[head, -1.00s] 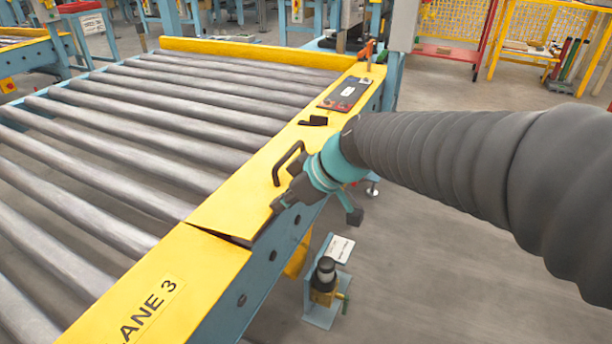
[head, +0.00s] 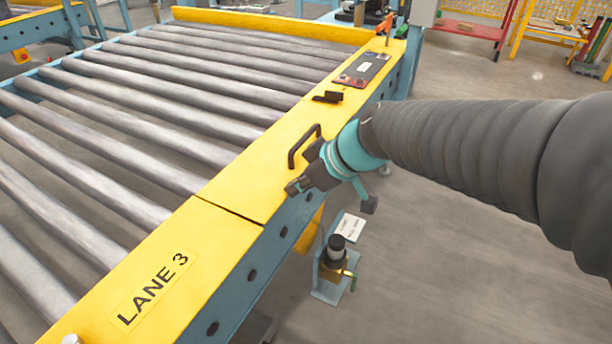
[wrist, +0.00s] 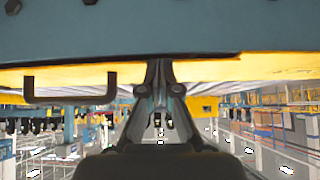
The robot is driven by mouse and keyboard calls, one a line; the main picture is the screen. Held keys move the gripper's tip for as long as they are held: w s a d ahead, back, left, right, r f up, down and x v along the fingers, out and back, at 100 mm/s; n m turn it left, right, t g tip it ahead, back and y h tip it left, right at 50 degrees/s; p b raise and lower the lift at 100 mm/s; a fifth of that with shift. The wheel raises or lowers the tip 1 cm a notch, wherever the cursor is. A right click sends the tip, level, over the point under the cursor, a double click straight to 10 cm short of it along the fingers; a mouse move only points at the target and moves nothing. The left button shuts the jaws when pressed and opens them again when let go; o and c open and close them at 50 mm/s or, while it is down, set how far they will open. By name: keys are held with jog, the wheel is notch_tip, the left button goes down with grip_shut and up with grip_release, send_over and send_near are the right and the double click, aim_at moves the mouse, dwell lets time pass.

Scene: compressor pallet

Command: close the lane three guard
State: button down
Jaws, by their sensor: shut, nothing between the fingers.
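The lane three guard is a yellow panel (head: 262,172) with a dark bar handle (head: 303,147), along the roller lane's right edge. It lies about level with the fixed yellow cover (head: 215,232), with a thin dark seam between them. A "LANE 3" label (head: 153,290) is on that cover. My gripper (head: 292,188) is shut and empty at the guard's outer edge, just in front of the handle. In the wrist view, the shut fingertips (wrist: 160,65) reach the yellow edge and the handle (wrist: 70,98) is at left. I cannot tell whether they touch the guard.
A black latch-like piece (head: 328,97) and a dark plate (head: 361,69) lie farther along the yellow edge. Grey rollers (head: 120,130) fill the lane. A small black-topped device (head: 335,255) stands on a bracket below the rail. The floor at right is open.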

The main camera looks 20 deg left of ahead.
jog(key=d, duration=0.9)
jog(key=s+a+r+n+g+h+p, duration=0.1)
jog(key=a+r+n+g+h+p, duration=0.3)
jog(key=a+r+p, duration=0.8)
jog(key=w+d+r+m+t+h+p, duration=0.1)
jog(key=w+r+m+t+h, duration=0.15)
jog(key=w+m+h, duration=0.2)
jog(key=shift+n+t, duration=0.25)
jog(key=shift+t, duration=0.2)
jog(key=f, duration=0.9)
jog(key=f+b, duration=0.1)
jog(key=f, duration=0.4)
jog(key=shift+w+d+f, duration=0.15)
jog(key=shift+w+d, duration=0.1)
